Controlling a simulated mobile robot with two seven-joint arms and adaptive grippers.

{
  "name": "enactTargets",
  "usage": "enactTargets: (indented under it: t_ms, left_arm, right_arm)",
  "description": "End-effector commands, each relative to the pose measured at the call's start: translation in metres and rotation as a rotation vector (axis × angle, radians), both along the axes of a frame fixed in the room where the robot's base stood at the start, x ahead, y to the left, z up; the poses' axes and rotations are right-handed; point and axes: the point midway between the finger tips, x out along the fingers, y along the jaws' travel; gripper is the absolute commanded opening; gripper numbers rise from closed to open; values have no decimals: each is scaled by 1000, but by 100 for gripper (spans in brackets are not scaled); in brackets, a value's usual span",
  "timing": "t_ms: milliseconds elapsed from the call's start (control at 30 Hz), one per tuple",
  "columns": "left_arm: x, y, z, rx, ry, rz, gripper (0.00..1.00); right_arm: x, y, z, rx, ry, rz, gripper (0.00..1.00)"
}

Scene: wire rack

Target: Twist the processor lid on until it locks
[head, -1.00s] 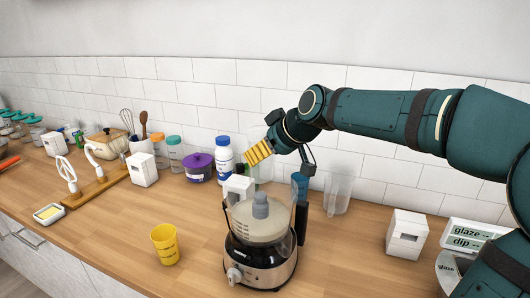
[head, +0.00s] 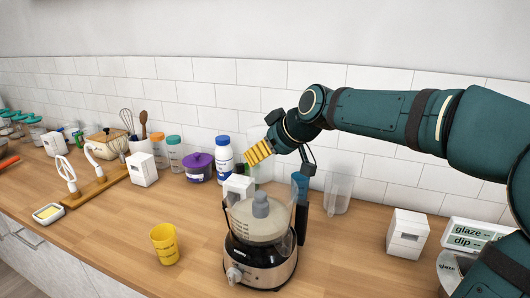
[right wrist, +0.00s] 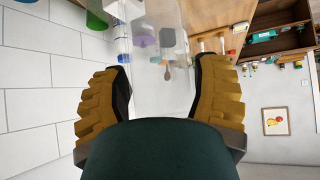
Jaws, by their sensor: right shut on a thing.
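The food processor (head: 262,265) stands on the counter, with a silver and black base and a clear bowl (head: 240,218) that shows a grey hub inside. My right gripper (head: 258,152) has yellow ribbed fingers and is above the back of the bowl. In the right wrist view its fingers (right wrist: 162,95) stand on both sides of a clear, see-through piece (right wrist: 155,70), which looks like the tube of the processor lid. Its outline is faint, and I cannot tell whether the lid sits on the bowl rim. My left gripper is not in view.
A yellow cup (head: 164,244) stands left of the processor. A white bottle (head: 224,157), a purple-lidded pot (head: 198,167) and a clear container (head: 340,193) stand near the tiled wall. A white box (head: 408,234) is at the right. The front left counter is mostly bare.

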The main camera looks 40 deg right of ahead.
Motion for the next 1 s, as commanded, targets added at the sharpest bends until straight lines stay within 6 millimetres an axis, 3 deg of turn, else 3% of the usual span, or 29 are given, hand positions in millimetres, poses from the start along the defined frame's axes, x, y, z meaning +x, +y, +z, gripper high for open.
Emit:
enactTargets:
  t_ms: [1000]
  left_arm:
    - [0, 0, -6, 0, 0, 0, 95]
  right_arm:
    - [0, 0, -3, 0, -2, 0, 22]
